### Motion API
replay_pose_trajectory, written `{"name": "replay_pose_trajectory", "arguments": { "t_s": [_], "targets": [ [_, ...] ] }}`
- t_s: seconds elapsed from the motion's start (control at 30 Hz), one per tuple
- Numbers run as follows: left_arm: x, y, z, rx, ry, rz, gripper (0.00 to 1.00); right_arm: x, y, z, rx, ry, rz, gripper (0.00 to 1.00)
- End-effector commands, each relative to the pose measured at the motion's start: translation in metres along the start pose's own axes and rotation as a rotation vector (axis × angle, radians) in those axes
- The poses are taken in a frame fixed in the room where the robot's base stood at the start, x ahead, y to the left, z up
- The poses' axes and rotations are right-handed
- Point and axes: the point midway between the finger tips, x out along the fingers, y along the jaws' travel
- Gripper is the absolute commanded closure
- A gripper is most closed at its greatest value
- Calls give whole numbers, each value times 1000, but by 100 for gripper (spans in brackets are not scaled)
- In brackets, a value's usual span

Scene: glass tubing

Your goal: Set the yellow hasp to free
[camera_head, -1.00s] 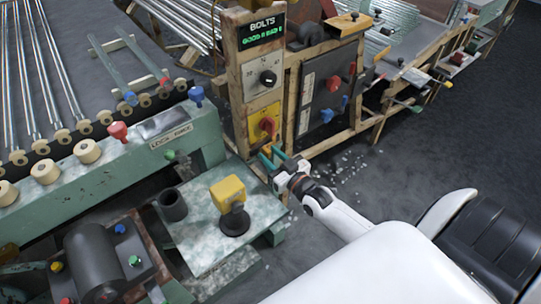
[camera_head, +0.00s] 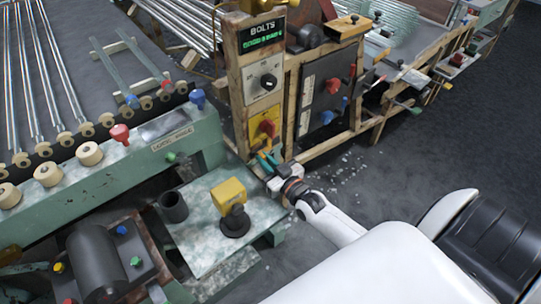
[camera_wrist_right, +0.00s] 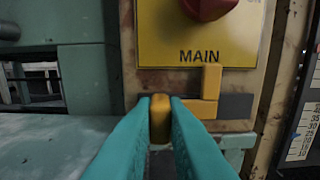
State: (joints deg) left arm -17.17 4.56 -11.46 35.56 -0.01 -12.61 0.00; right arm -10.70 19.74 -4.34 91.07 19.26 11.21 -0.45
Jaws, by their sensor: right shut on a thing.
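The yellow hasp (camera_wrist_right: 205,105) is on the wooden post just below the yellow MAIN plate (camera_wrist_right: 210,35) in the right wrist view. It has an upright part on the right, a bar running left, and a rounded yellow end piece at the left. My right gripper (camera_wrist_right: 160,120) has its two teal fingers shut on that end piece, one on each side. In the head view my right gripper (camera_head: 265,160) is at the foot of the post, below the yellow plate, and hides most of the hasp. My left gripper is not in view.
A red knob (camera_wrist_right: 207,6) sits on the MAIN plate above the fingers. The BOLTS display (camera_head: 263,39) and a black dial (camera_head: 268,81) are higher on the post. A black panel with red and blue knobs (camera_head: 326,90) stands to the right. A green bench (camera_head: 110,165) is at left.

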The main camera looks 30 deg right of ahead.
Motion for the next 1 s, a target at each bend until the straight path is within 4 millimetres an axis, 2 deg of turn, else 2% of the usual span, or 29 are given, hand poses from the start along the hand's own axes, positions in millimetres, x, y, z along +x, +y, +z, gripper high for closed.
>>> {"name": "replay_pose_trajectory", "arguments": {
  "t_s": [0.07, 0.3, 0.33, 0.43, 0.47, 0.77, 0.87, 1.0],
  "targets": [
    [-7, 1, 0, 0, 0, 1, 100, 0, 10, 2, 4, 1, 1, 100],
    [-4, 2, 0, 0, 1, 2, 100, 0, 12, -1, 2, 1, 4, 100],
    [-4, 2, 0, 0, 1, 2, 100, 0, 12, -1, 2, 1, 4, 84],
    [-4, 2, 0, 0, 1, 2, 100, 0, 12, -1, 2, 2, 4, 68],
    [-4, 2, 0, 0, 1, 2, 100, 0, 11, -1, 2, 2, 3, 65],
    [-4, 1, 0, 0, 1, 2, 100, -2, 10, -1, 1, 2, 1, 65],
    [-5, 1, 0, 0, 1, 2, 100, -11, 10, -1, 1, 4, 1, 65],
    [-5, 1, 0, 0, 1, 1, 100, -37, 10, -2, 1, 6, 2, 65]
  ]
}}
